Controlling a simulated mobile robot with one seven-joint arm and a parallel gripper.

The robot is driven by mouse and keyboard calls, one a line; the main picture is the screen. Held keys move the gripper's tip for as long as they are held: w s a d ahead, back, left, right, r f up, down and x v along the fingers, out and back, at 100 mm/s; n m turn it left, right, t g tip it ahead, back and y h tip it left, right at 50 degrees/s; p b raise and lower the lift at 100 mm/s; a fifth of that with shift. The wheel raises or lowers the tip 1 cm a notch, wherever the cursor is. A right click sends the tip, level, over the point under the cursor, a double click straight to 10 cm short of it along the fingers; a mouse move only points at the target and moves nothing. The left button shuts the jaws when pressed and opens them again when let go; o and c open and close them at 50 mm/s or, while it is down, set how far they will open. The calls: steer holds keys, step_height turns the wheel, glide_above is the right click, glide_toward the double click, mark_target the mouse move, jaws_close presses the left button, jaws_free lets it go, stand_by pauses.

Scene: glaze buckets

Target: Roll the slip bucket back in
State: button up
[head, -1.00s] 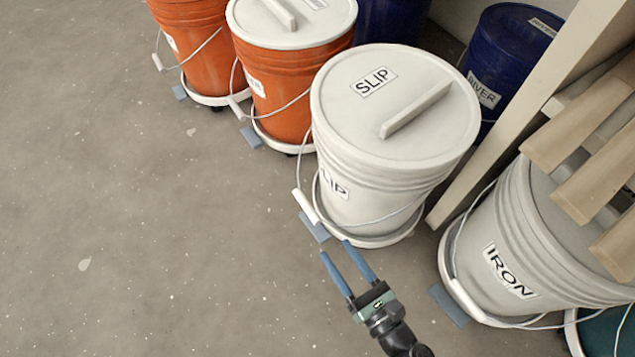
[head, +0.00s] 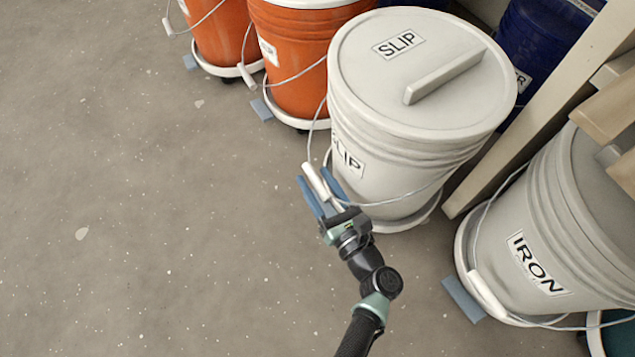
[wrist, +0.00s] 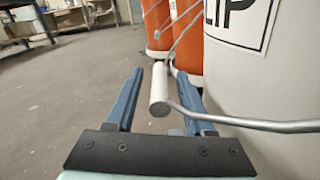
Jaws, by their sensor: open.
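The slip bucket (head: 405,150) is white with a lid marked SLIP and a bar handle across the lid. It stands upright on a white wheeled base (head: 412,219). Its wire bail hangs at the front with a white grip (head: 315,183). My gripper (head: 316,180) is open, with its blue fingers on either side of the grip. In the wrist view the grip (wrist: 159,90) lies between the two fingers, with gaps visible to both. The bucket's side (wrist: 238,85) is close on the right. My gripper hides the base's blue tab in the head view.
Orange buckets (head: 300,60) stand at the upper left of the slip bucket. The white IRON bucket (head: 525,245) is at the right, beyond a wooden post (head: 510,165). A blue bucket (head: 535,45) is behind. The floor to the left is clear.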

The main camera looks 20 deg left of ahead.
jaws_close()
stand_by(1.4)
